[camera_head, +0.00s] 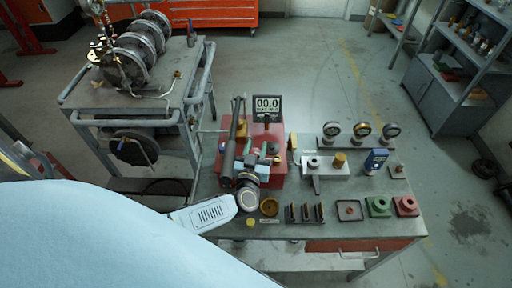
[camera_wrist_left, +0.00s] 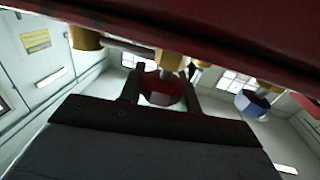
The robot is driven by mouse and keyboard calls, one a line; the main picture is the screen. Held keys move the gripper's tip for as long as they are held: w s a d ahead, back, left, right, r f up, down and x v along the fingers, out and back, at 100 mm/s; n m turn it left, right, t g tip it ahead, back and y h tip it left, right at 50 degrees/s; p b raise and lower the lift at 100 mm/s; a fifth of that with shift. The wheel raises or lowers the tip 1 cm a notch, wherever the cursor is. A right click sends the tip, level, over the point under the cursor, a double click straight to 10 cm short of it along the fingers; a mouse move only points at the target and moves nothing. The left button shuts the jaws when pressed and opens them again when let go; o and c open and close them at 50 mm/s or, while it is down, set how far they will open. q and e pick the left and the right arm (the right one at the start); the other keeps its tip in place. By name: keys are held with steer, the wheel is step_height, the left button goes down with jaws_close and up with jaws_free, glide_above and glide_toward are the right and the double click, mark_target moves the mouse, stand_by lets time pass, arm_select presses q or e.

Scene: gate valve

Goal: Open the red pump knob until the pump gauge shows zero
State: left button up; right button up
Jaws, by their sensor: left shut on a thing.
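I cannot make out the held knob there. The pump gauge (camera_head: 267,106) stands upright behind the block, and its display reads 00.0. My right gripper is not in view.
A blue knob (camera_wrist_left: 252,103) hangs on a brass fitting right of the held knob. A dark cylinder (camera_head: 231,150) lies along the block's left side. Dial gauges (camera_head: 361,130), green and red blocks (camera_head: 405,205) and a small tray (camera_head: 349,210) are on the bench to the right.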

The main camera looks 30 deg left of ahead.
arm_select(q)
steer(key=n+g+y, duration=0.1)
steer(key=n+y, duration=0.1)
steer(key=y, duration=0.1)
steer(key=shift+g+p, duration=0.3)
steer(key=shift+p, duration=0.1)
steer(key=shift+s+a+f+n+g+y, duration=0.1)
steer(key=shift+n+g+y, duration=0.6)
steer(key=shift+n+y, duration=0.3)
steer(key=n+g+y, duration=0.1)
steer(key=n+g+y+b, duration=0.1)
steer(key=shift+s+a+f+y, duration=0.1)
steer(key=shift+s+y, duration=0.05)
steer(key=shift+y, duration=0.15)
steer(key=shift+s+a+n+g+y+b, duration=0.15)
steer(key=shift+n+g+y+b, duration=1.1)
steer(key=shift+g, duration=0.75)
steer(key=shift+a, duration=0.1)
steer(key=o, duration=1)
steer(key=shift+r, duration=0.2)
steer(key=shift+c, duration=0.2)
steer(key=v, duration=0.7)
steer(key=shift+d+p, duration=0.3)
steer(key=shift+p, duration=0.1)
